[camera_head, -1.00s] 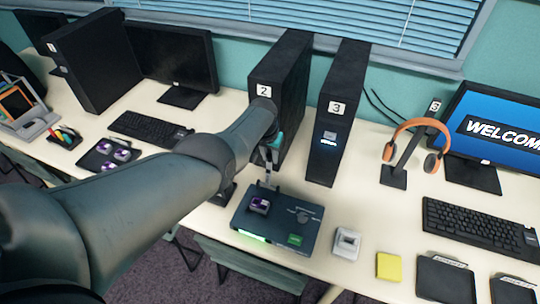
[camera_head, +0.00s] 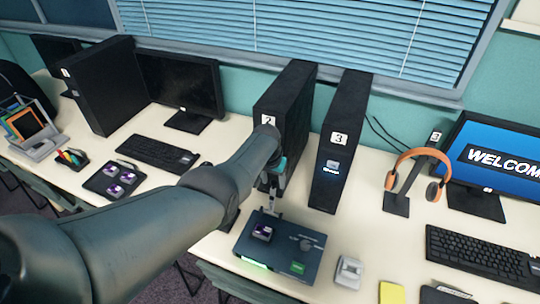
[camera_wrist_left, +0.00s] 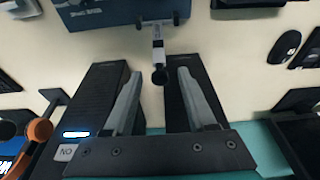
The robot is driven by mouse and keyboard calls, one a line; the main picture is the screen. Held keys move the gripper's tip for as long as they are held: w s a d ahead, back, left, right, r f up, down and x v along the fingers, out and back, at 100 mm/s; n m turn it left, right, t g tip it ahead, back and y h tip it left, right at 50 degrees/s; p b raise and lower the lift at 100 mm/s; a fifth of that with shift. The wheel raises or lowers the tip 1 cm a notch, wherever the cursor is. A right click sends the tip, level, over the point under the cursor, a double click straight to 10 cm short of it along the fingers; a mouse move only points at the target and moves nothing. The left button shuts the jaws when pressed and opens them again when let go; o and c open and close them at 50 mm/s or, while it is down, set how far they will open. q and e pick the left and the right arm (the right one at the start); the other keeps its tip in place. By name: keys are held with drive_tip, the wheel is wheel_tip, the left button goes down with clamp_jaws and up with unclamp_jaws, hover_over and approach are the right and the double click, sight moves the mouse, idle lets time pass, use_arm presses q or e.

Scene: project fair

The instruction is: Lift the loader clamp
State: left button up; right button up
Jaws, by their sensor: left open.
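The loader (camera_head: 318,270) is a dark blue box with a green light strip on its front, a purple chip (camera_head: 263,232) and a green label on top. Its clamp (camera_head: 273,201) is a thin upright lever at the back. In the left wrist view the clamp (camera_wrist_left: 158,48) is a light metal arm ending in a black knob, attached to the loader (camera_wrist_left: 110,14). My left gripper (camera_head: 275,186) is open over the clamp. In the wrist view its two fingers (camera_wrist_left: 159,82) stand on either side of the knob, with gaps. My right gripper is not in view.
Black towers marked 2 (camera_head: 287,115) and 3 (camera_head: 338,150) stand close behind the loader. A small white device (camera_head: 349,271) and a yellow pad (camera_head: 391,293) lie to its right. An orange headset (camera_head: 403,160) hangs on a stand. A chip tray (camera_head: 113,181) lies left.

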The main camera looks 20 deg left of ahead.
use_arm(q)
drive_tip(key=p+v, duration=0.4)
drive_tip(key=v, duration=0.2)
drive_tip(key=w+p+v, duration=0.1)
drive_tip(key=p+v, duration=0.2)
drive_tip(key=v, duration=0.2)
hover_over(272, 198)
drive_tip(key=s, duration=0.2)
drive_tip(key=shift+a+r, duration=0.1)
drive_tip(key=shift+r, duration=1.05)
